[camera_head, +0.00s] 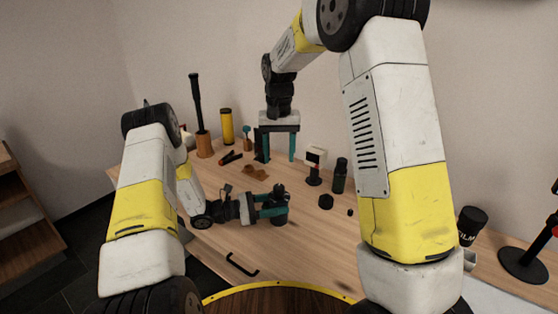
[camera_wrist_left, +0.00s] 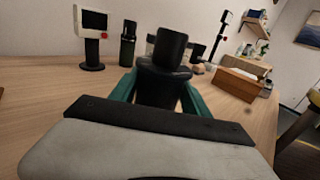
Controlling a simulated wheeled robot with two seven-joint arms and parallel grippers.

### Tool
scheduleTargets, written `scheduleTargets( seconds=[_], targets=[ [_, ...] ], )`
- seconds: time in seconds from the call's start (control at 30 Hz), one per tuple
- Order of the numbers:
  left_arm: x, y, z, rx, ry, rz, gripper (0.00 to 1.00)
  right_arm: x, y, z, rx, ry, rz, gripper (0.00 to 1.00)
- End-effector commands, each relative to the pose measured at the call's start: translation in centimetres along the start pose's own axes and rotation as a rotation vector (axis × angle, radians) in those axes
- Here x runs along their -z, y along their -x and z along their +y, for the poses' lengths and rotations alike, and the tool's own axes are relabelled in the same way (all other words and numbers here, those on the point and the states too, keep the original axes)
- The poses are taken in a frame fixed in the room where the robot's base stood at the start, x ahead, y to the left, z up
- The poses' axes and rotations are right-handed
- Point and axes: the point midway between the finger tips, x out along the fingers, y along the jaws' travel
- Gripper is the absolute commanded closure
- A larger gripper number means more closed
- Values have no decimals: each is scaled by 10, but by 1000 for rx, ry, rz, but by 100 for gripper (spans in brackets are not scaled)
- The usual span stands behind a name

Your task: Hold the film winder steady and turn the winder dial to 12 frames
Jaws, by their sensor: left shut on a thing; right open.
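The film winder appears to be the small black upright body (camera_head: 279,213) on the table, with a narrower black top. My left gripper (camera_head: 276,205) is shut around it from the left, with teal fingers on its sides. In the left wrist view the black body (camera_wrist_left: 164,75) stands between the teal fingers (camera_wrist_left: 160,92). The dial and its frame marks are too small to read. My right gripper (camera_head: 275,148) is open and empty, pointing down behind and above the winder, apart from it.
A small screen on a stand (camera_head: 315,160) and a dark bottle (camera_head: 340,178) stand right of the winder. A yellow canister (camera_head: 227,126) and a brown holder (camera_head: 204,146) are at the back left. A black film cup (camera_head: 471,222) stands far right.

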Motion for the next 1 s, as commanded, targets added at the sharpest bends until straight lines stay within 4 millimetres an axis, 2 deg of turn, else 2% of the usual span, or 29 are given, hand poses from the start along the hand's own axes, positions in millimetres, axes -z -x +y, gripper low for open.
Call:
scheduleTargets(
  seconds=[0.27, 0.3, 0.4, 0.77, 0.87, 1.0],
  targets=[
    [0, 0, 0, 0, -1, -1, 100, 0, 0, 0, 0, 0, 0, 45],
    [0, 0, 0, 0, -1, -1, 38, 0, 0, 0, 0, 0, 0, 45],
    [0, 0, 0, 0, 0, -1, 20, 0, 0, 0, 0, 0, 0, 45],
    [0, 4, 1, -1, 0, 0, 20, 0, 0, 0, 0, 0, 0, 45],
    [0, 15, 1, -3, -1, 0, 20, 0, 0, 0, 0, 0, 0, 45],
    [0, 43, 2, -6, -2, 1, 20, 0, 0, 0, 0, 0, 0, 45]
  ],
)
